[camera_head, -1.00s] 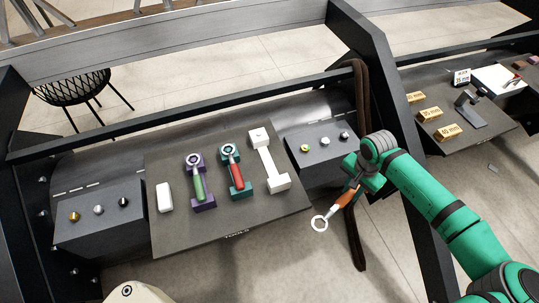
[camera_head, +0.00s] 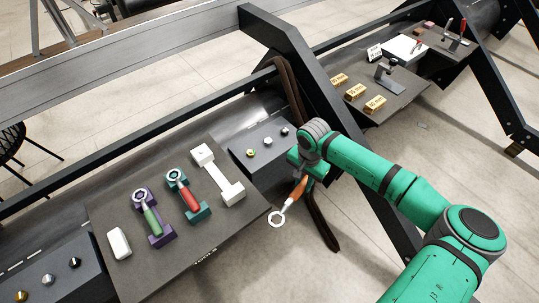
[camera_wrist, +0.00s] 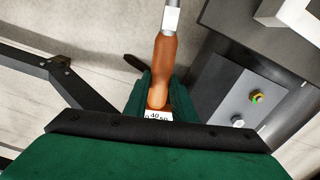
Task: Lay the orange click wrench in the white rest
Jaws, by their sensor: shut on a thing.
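The orange click wrench (camera_head: 291,198) is held by its handle in my gripper (camera_head: 303,176), with its pale ring head pointing down and left, off the right edge of the tool board. In the wrist view the orange handle (camera_wrist: 164,68) sits between the fingers of my gripper (camera_wrist: 158,95), and a white label with "40" shows at its lower end. The white rest (camera_head: 217,174) is empty on the tool board, left of the wrench. A corner of a white piece, probably this rest, shows at upper right in the wrist view (camera_wrist: 295,14).
A green-handled wrench (camera_head: 151,218) lies in a purple rest and a red-handled wrench (camera_head: 187,195) in a teal rest. A white block (camera_head: 118,243) is at the board's left. A grey box with knobs (camera_head: 262,145) stands behind the wrench. A dark slanted beam (camera_head: 330,110) rises nearby.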

